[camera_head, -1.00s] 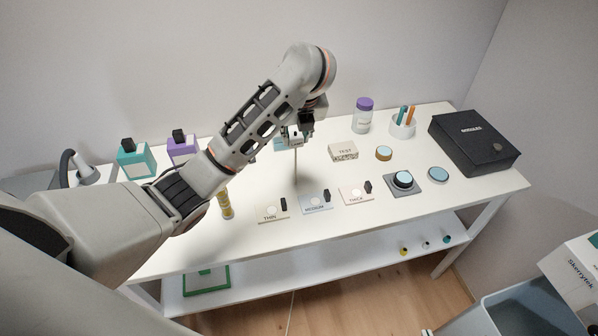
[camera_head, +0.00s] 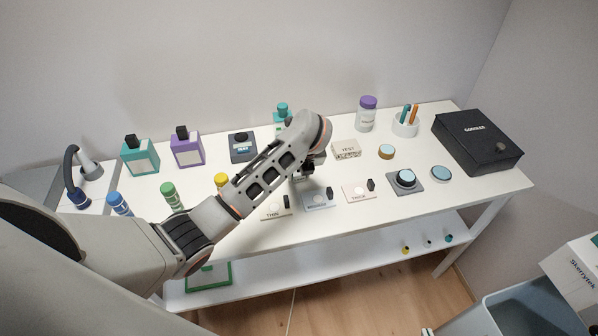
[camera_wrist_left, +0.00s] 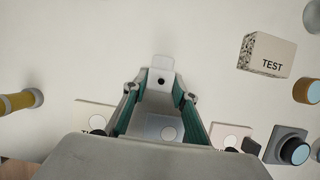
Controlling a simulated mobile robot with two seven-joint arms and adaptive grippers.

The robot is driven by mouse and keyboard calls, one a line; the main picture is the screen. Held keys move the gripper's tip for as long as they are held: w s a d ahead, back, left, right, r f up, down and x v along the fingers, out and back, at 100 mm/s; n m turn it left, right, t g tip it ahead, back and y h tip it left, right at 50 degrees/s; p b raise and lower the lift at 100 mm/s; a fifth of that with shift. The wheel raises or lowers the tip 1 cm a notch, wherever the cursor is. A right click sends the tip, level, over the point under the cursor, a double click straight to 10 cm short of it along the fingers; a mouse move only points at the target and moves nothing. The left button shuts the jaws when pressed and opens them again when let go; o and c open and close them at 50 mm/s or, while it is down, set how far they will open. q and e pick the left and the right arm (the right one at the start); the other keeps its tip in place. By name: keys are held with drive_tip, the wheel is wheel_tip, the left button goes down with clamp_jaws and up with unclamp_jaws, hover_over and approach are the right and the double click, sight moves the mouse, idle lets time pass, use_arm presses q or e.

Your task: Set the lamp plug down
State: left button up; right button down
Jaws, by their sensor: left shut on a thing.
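My left gripper (camera_head: 305,178) hangs low over the table, just behind the medium card (camera_head: 318,200). In the left wrist view its two teal-lined fingers (camera_wrist_left: 157,98) stand either side of a pale piece with a dark round spot, which seems to be the lamp plug (camera_wrist_left: 161,68). The gripper is shut on it. In the head view the arm and gripper hide the plug, and I cannot tell whether it touches the table. My right gripper is in neither view.
The thin card (camera_head: 275,210) and the thick card (camera_head: 358,194) flank the medium card. A TEST block (camera_head: 346,149) stands right of the gripper. A round button on a grey base (camera_head: 405,181) is further right. Bottles stand along the back. Bare tabletop lies behind the cards.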

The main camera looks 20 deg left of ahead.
use_arm(q)
drive_tip(key=shift+f, duration=0.15)
drive_tip(key=o, duration=1.1)
drive_tip(key=shift+c, duration=0.2)
